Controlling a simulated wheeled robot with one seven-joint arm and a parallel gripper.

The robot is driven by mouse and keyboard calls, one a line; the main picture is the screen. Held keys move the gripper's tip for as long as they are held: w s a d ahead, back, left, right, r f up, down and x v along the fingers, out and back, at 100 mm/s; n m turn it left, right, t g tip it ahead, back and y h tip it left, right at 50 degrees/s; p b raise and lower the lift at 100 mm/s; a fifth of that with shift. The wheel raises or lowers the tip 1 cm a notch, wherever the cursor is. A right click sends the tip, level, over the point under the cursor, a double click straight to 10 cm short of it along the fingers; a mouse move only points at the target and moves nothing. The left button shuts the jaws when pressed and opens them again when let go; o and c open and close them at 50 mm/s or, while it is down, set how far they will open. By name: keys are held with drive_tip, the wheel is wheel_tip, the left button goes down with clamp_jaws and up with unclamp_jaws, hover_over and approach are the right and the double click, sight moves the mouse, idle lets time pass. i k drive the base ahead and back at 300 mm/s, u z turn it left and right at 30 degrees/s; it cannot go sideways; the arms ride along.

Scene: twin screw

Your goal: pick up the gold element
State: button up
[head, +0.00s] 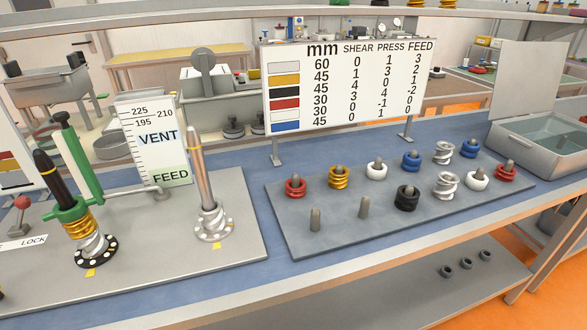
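A gold element (339,177) sits around a peg on the grey peg board, in the back row between a red element (295,187) and a white element (376,170). Another gold piece (82,223) is around the left shaft, below a green clamp-like part (68,213) and above a silver spiral element (97,246). My gripper is not in view.
The grey peg board (300,243) also holds black, blue, silver, white and red elements; two front pegs (315,220) are bare. A sign board (348,88) stands behind it. A second upright shaft (196,170) stands left, and an open grey bin (545,150) right.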

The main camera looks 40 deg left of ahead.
sight(339, 182)
drive_tip(key=u, duration=0.75)
drive_tip(key=i, duration=1)
drive_tip(key=u, duration=0.7)
